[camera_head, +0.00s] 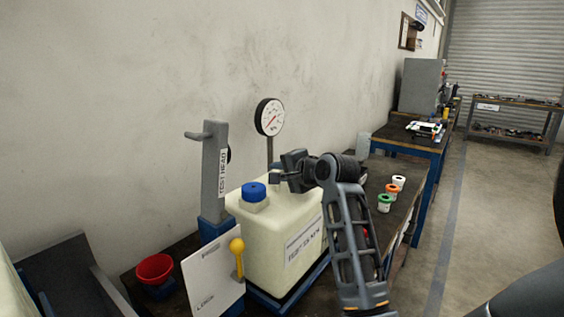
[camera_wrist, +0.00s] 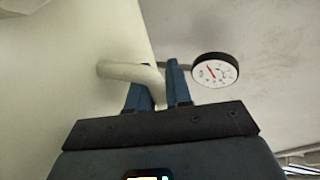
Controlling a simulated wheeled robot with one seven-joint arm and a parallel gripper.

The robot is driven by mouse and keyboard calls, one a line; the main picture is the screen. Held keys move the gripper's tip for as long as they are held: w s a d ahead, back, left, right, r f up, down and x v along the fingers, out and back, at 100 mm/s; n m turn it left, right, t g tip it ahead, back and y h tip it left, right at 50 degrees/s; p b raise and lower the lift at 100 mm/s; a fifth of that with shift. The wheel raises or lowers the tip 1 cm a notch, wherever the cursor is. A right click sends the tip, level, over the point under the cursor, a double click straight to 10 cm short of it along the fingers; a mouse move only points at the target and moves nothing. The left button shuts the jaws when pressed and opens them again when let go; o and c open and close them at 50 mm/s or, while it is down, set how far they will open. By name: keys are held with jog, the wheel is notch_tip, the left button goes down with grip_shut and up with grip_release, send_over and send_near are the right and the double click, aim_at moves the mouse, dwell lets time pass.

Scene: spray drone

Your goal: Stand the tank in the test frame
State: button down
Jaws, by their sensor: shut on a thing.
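The tank (camera_head: 268,245) is a cream, boxy container with a blue cap (camera_head: 254,190) and a white label on its front. It looks upright, over the blue base of the test frame (camera_head: 262,300); I cannot tell whether its bottom rests there. The grey post marked TEST HEAD (camera_head: 212,175) stands just left of the tank. My gripper (camera_head: 280,178) is at the top of the tank, right of the cap. In the wrist view my gripper (camera_wrist: 160,88) has its blue fingers on either side of the tank's cream handle (camera_wrist: 128,72), shut on it.
A yellow-knobbed lever (camera_head: 237,250) and a white placard (camera_head: 212,280) stand in front of the tank. A red bowl (camera_head: 155,268) is at left. A dial gauge (camera_head: 270,117) stands behind. Small coloured-ringed cups (camera_head: 385,203) sit on the bench at right. Open floor lies farther right.

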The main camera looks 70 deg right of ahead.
jog(key=shift+f, duration=0.85)
jog(key=c, duration=1)
grip_release()
jog(key=shift+f, duration=0.2)
jog(key=shift+c, duration=0.2)
jog(key=v, duration=1.2)
jog(key=shift+d+r, duration=0.1)
jog(key=shift+r, duration=0.05)
